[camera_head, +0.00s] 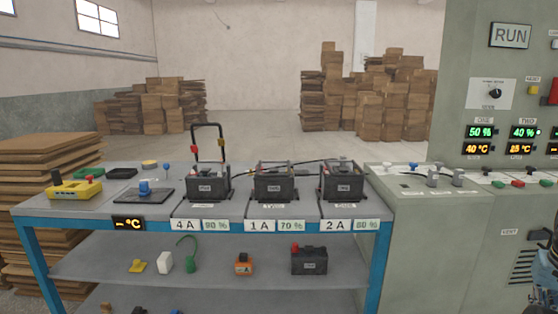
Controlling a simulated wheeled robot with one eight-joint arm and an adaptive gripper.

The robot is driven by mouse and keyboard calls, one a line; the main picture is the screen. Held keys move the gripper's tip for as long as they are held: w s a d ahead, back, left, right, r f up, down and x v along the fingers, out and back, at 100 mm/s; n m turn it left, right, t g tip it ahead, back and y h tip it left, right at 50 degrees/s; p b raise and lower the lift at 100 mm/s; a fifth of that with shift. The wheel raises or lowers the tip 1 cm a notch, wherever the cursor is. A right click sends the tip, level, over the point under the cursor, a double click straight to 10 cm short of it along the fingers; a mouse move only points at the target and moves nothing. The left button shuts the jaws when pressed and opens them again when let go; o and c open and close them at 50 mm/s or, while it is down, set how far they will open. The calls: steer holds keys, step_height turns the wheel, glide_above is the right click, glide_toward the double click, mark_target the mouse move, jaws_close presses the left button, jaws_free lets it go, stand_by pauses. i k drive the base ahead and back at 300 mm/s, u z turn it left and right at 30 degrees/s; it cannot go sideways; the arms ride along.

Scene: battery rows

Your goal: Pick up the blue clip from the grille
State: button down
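The grille (522,267) is a set of dark slots low on the front of the grey-green cabinet at the right, beside a small label reading VENT. I cannot make out a blue clip on its visible part. A small bluish patch (555,282) shows at the right picture edge, too cut off to identify. Dark parts of my arm or gripper (547,270) stand at the lower right edge, in front of or beside the grille. The fingertips cannot be told apart, and whatever lies behind is hidden.
A blue-framed bench (28,240) holds black batteries (273,187), a blue knob (144,187) on a dark plate and a yellow device (75,190). The control panel (490,60) rises above the cabinet (430,250). Stacked boxes stand behind and at left; open floor lies between.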

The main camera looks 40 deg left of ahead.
mark_target(144, 187)
steer(key=u, duration=2.75)
steer(key=k, duration=0.55)
steer(key=u, duration=0.6)
steer(key=i, duration=1.3)
steer(key=z, duration=0.45)
steer(key=i, duration=0.55)
steer(key=z, duration=0.5)
